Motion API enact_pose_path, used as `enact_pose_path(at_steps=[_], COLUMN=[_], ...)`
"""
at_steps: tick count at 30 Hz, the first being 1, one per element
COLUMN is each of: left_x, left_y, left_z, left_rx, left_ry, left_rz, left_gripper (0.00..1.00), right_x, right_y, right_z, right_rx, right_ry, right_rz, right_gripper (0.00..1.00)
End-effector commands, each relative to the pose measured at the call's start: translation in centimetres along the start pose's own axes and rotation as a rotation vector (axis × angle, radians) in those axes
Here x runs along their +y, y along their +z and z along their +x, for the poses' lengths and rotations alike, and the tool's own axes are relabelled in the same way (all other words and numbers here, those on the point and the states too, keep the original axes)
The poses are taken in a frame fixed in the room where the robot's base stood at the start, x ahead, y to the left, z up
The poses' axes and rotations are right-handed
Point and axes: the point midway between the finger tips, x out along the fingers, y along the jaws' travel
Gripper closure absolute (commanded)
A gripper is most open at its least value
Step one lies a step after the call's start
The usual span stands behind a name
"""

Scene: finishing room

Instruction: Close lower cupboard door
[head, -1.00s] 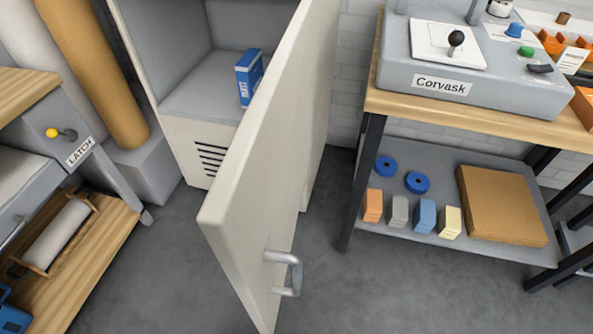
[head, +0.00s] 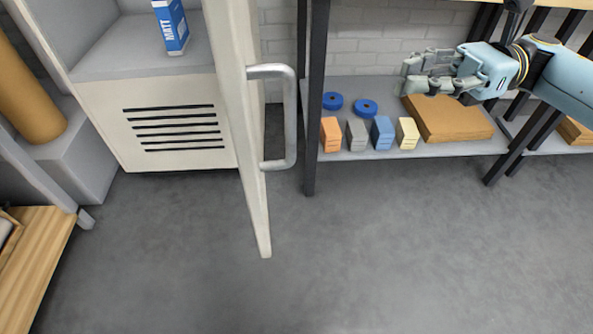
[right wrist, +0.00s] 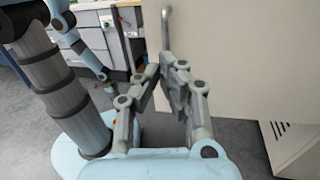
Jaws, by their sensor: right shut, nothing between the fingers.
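The lower cupboard door (head: 238,110) stands open, seen nearly edge-on in the head view. Its grey bar handle (head: 292,118) is on the right face. The cupboard (head: 100,120) is open to the left of the door, with a dark vent grille in its lower front. My right gripper (head: 408,74) is at the upper right, shut and empty, in front of the shelf unit and apart from the handle. In the right wrist view the fingers (right wrist: 168,76) are beside the pale door panel (right wrist: 240,55), with the handle (right wrist: 166,28) beyond them. My left gripper is not seen.
A blue and white box (head: 171,27) stands inside the cupboard. Right of the door is a shelf (head: 350,82) with blue rolls, several small blocks and a brown stack (head: 450,120). A wooden-topped bench (head: 40,265) is at lower left. The floor in front is clear.

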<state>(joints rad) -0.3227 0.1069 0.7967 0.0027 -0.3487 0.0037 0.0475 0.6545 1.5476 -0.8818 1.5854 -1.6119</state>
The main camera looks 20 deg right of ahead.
Motion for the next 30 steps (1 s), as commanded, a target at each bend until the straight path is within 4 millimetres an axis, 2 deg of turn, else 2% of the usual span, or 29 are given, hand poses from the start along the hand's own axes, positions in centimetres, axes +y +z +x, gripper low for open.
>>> enact_pose_path(at_steps=[1, 3, 7, 10, 14, 24, 30], left_x=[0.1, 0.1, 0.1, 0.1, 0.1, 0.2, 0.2], left_y=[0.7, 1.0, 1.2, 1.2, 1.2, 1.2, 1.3], left_z=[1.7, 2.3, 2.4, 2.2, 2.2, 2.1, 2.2], left_rx=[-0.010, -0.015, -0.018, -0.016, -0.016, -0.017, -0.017], left_ry=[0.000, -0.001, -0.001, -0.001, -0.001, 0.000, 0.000], left_rz=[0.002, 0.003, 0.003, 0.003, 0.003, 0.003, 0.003], left_gripper=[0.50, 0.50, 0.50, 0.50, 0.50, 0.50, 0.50], right_x=[-0.5, -1.1, -1.5, -1.5, -1.5, -1.5, -1.5], right_y=[-1.1, -1.2, -1.0, -0.8, -0.8, -1.1, -1.3], right_z=[-0.5, -1.1, -0.9, 0.0, 2.2, 9.4, 12.0], right_rx=[0.027, 0.045, 0.048, 0.044, 0.041, 0.039, 0.041], right_ry=[0.007, 0.007, 0.006, 0.005, 0.005, 0.002, 0.002], right_rz=[-0.017, -0.029, -0.039, -0.039, -0.040, -0.039, -0.037], right_gripper=[1.00, 1.00, 1.00, 1.00, 1.00, 1.00, 1.00])
